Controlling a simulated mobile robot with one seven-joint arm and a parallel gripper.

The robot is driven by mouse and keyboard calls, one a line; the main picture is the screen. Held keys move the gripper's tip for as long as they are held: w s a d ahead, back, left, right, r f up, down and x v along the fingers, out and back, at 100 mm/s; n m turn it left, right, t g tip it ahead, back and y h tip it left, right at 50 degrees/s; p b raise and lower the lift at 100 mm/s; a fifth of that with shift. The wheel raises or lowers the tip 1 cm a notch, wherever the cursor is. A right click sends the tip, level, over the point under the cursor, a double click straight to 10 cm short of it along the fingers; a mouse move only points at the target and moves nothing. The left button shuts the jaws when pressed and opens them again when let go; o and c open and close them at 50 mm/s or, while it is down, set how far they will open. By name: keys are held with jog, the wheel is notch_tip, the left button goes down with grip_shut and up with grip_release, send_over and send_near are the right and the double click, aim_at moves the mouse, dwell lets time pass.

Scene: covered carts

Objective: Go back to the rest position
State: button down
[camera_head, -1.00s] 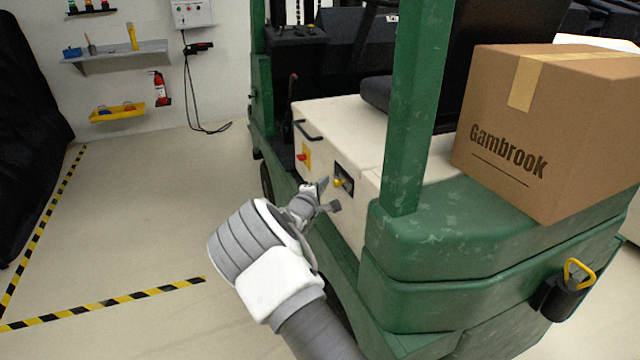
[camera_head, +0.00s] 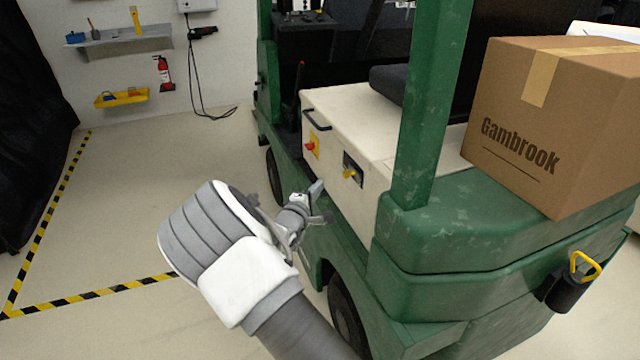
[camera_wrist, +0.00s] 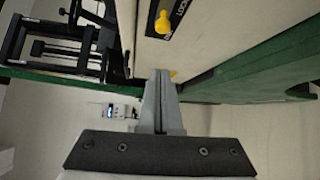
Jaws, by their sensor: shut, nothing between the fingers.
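My gripper (camera_head: 318,204) is in front of the green and cream cart (camera_head: 352,128), below and left of its panel with a yellow knob (camera_head: 349,174). It is shut and holds nothing; clear space shows between it and the yellow knob. In the wrist view my gripper (camera_wrist: 161,75) has its fingers together, pointing at the cart's cream side. The yellow knob (camera_wrist: 163,22) shows there above the fingertips, on a dark plate with partly readable lettering. My arm comes up from the bottom of the head view.
A red knob on a yellow plate (camera_head: 311,147) sits left of the yellow knob. A cardboard box (camera_head: 520,150) marked Gambrook stands on the cart's rear. Open floor (camera_head: 150,220) lies to the left, with striped tape. A shelf (camera_head: 120,42) and fire extinguisher (camera_head: 164,73) are on the wall.

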jog(key=s+d+r+m+g+y, duration=0.3)
jog(key=s+d+r+m+y, duration=0.15)
jog(key=s+r, duration=0.25)
jog(key=s+d+r+m+g+y, duration=0.3)
jog(key=s+r+m+g, duration=0.15)
jog(key=s+r, duration=0.3)
jog(key=s+d+r+m+g+h, duration=0.1)
jog(key=s+d+m, duration=0.25)
jog(key=s, duration=1.05)
jog(key=s+d+r+m+g+h, duration=0.1)
jog(key=s+d+r+m+g, duration=0.3)
jog(key=s, duration=1)
notch_tip(320, 180, up, 11)
jog(key=d+n+t+p, duration=0.1)
jog(key=t+p, duration=0.1)
jog(key=p, duration=1.1)
jog(key=shift+s+d, duration=0.15)
jog(key=shift+s, duration=0.05)
